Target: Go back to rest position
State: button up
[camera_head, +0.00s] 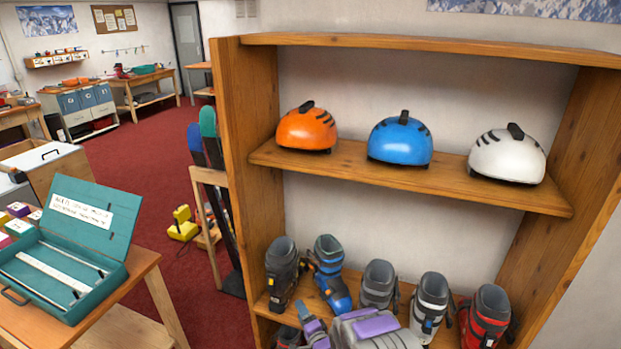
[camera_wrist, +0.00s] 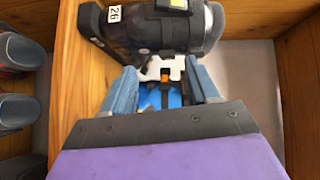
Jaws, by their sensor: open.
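My gripper (camera_wrist: 165,85) shows in the wrist view with its two blue-grey fingers spread apart. It is open. Between and just beyond the fingers is a ski boot part with white, blue and an orange strap (camera_wrist: 165,77); I cannot tell whether the fingers touch it. A dark boot (camera_wrist: 155,28) with a white tag reading 26 fills the top of that view. In the head view, part of my purple and grey arm shows at the bottom, in front of the lower shelf; the fingertips are hard to make out there.
The wooden rack (camera_head: 245,170) holds an orange helmet (camera_head: 307,128), a blue helmet (camera_head: 400,141) and a white helmet (camera_head: 507,155) above. Below stand a dark boot (camera_head: 283,272), a blue boot (camera_head: 329,270), a grey boot (camera_head: 379,284), a white boot (camera_head: 431,301) and a red boot (camera_head: 486,316). A teal case (camera_head: 85,225) lies open at left.

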jog(key=w+d+r+n+g+h, duration=0.3)
jog(key=d+r+n+g+h, duration=0.15)
jog(key=d+r, duration=0.65)
jog(key=s+d+r+n+g+h, duration=0.1)
jog(key=s+d+r+g+h, duration=0.15)
jog(key=s+d+r, duration=0.45)
jog(key=s+d+r+n+g+h, duration=0.1)
jog(key=s+d+r+g+h, duration=0.15)
jog(key=s+r, duration=0.75)
jog(key=s+a+r+n+g, duration=0.1)
jog(key=s+r+g, duration=0.1)
jog(key=s, duration=1.1)
jog(key=s+a+r+n+g+y, duration=0.1)
jog(key=s+r+n+g, duration=0.1)
jog(key=s, duration=1.1)
jog(key=s+a+r+n+g+y, duration=0.1)
jog(key=s+r+g, duration=0.3)
jog(key=s, duration=0.8)
jog(key=shift+s+a+r+n, duration=0.3)
jog(key=shift+s+a+n, duration=0.1)
jog(key=shift+n, duration=0.15)
